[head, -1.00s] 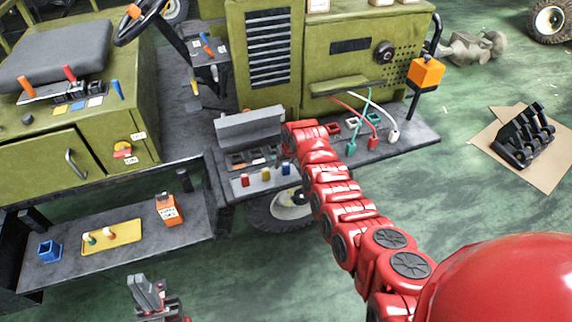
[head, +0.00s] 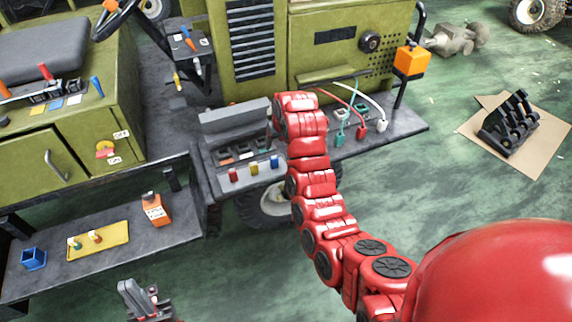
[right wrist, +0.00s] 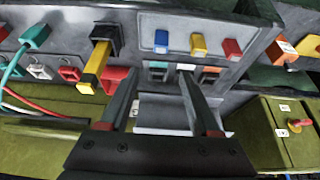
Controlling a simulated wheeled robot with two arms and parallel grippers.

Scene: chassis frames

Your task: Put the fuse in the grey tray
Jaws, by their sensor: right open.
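A grey box with a raised flap (head: 235,116) sits at the front of the chassis. It holds small coloured pieces in slots and has red (head: 233,175), yellow (head: 253,168) and blue (head: 274,162) tabs in front. I cannot tell for sure which piece is the fuse or which part is the grey tray. My right gripper (right wrist: 158,76) is open and empty, its fingertips near a teal piece (right wrist: 157,66) in the slots; contact is unclear. In the head view my right arm hides it. My left gripper (head: 140,292) is low at the left, apart from everything.
Teal, white and red plugs on cables (head: 340,138) lie right of the box. A yellow and black piece (right wrist: 92,80) stands beside the right fingers.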

